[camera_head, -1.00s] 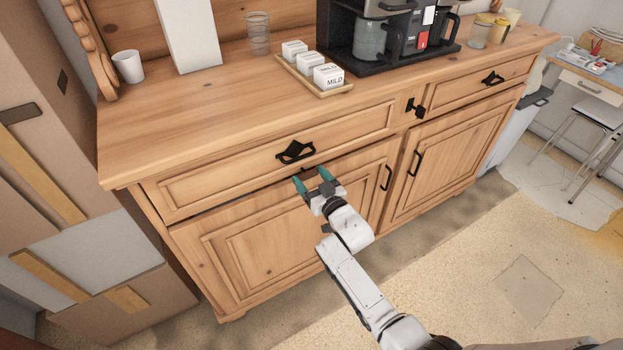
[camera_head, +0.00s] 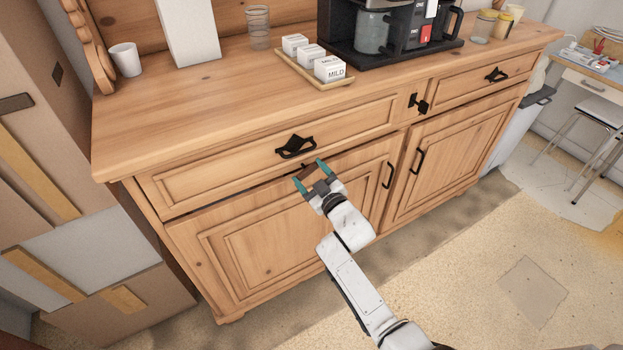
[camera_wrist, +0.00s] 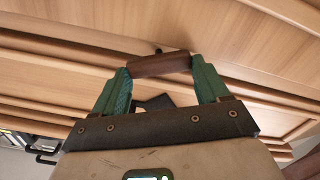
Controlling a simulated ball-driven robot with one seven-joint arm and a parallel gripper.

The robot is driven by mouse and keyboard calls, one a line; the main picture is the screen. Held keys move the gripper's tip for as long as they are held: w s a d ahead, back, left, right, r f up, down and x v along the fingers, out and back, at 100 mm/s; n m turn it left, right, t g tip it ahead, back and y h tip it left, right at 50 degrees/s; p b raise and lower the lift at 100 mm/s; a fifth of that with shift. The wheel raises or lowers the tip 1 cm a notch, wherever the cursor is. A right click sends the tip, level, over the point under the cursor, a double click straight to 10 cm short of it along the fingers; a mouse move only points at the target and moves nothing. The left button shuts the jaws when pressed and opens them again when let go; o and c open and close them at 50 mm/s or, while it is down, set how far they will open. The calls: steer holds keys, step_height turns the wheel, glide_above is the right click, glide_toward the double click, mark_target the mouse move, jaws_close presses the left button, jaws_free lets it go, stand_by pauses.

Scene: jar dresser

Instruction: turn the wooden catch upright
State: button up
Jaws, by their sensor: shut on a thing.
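The wooden catch (camera_head: 308,172) is a small dark brown bar on the cabinet front, at the seam between the wide left drawer (camera_head: 230,170) and the door (camera_head: 270,235) below it. In the wrist view the catch (camera_wrist: 160,65) spans the space between the green fingertips, lying nearly crosswise with a slight tilt. A small dark pivot shows just above its middle. My gripper (camera_head: 310,173) is shut on the catch, with one fingertip at each end. In the wrist view my gripper (camera_wrist: 161,70) hides part of the door behind.
A black drawer handle (camera_head: 296,147) sits just above the catch. A black door handle (camera_head: 388,175) is to the right. The dresser top holds a tray of white boxes (camera_head: 330,70), a coffee machine (camera_head: 385,30) and a white cup (camera_head: 126,60). Floor in front is clear.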

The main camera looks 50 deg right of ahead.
steer(key=n+b, duration=0.1)
steer(key=n, duration=0.3)
steer(key=n+b, duration=0.1)
steer(key=n, duration=0.1)
steer(key=shift+a+f+b, duration=0.2)
steer(key=shift+f+b, duration=0.1)
steer(key=shift+b, duration=0.05)
steer(key=n+b, duration=0.2)
steer(key=n, duration=0.4)
steer(key=shift+w+a+f+n, duration=0.1)
steer(key=shift+n, duration=0.3)
steer(key=o, duration=1.1)
steer(key=shift+c, duration=0.2)
steer(key=v, duration=1)
steer(key=shift+s+p, duration=0.3)
steer(key=shift+s, duration=0.1)
